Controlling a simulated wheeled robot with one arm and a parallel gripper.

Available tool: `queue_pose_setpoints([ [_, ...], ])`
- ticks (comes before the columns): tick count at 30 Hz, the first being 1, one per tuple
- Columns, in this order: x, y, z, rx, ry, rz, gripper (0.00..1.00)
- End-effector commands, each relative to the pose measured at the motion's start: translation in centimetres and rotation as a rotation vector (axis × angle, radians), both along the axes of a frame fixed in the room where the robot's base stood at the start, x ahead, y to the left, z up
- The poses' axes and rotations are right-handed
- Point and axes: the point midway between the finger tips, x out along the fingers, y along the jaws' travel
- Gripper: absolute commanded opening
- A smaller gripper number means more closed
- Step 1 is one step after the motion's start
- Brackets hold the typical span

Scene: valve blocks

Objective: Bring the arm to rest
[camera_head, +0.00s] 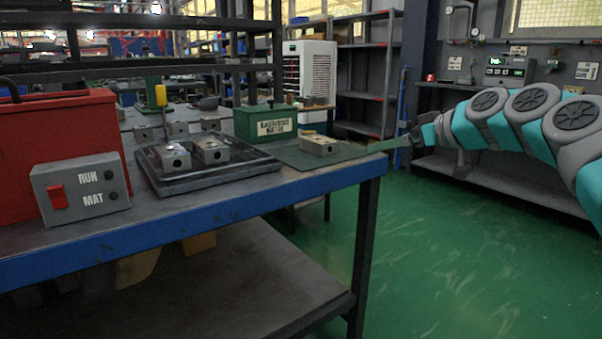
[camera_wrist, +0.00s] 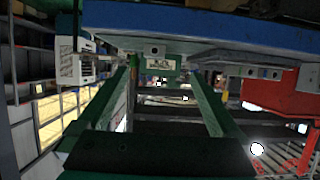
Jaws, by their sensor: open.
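My teal and grey arm reaches in from the right in the head view. My gripper (camera_head: 388,144) is at the table's right end, beside the green mat (camera_head: 345,152), over or just past the edge. In the wrist view its two green fingers stand wide apart with nothing between them, so my gripper (camera_wrist: 158,72) is open and empty. A grey valve block (camera_head: 318,144) sits on the mat, apart from the fingers. Two more blocks (camera_head: 210,151) sit in the black tray (camera_head: 215,180), and several stand behind it.
The table's blue edge (camera_head: 200,219) runs along the front. A grey control box (camera_head: 80,189) marked RUN MAT and a red box (camera_head: 62,130) stand at left, a green box (camera_head: 265,122) behind the mat. Green floor (camera_head: 450,270) is clear at right, before a grey workbench (camera_head: 500,177).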

Motion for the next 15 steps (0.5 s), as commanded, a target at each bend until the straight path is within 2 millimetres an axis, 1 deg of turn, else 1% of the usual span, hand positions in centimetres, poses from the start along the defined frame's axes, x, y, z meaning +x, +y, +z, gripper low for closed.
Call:
queue_pose_setpoints([
  [1, -0.5, 0.7, 0.0, -0.004, 0.009, 0.011, 1.0],
  [8, -2.9, 3.9, -0.2, -0.023, 0.063, 0.053, 1.0],
  [11, -4.5, 5.8, -0.6, -0.04, 0.1, 0.076, 1.0],
  [15, -7.3, 8.4, -1.5, -0.07, 0.166, 0.102, 1.0],
])
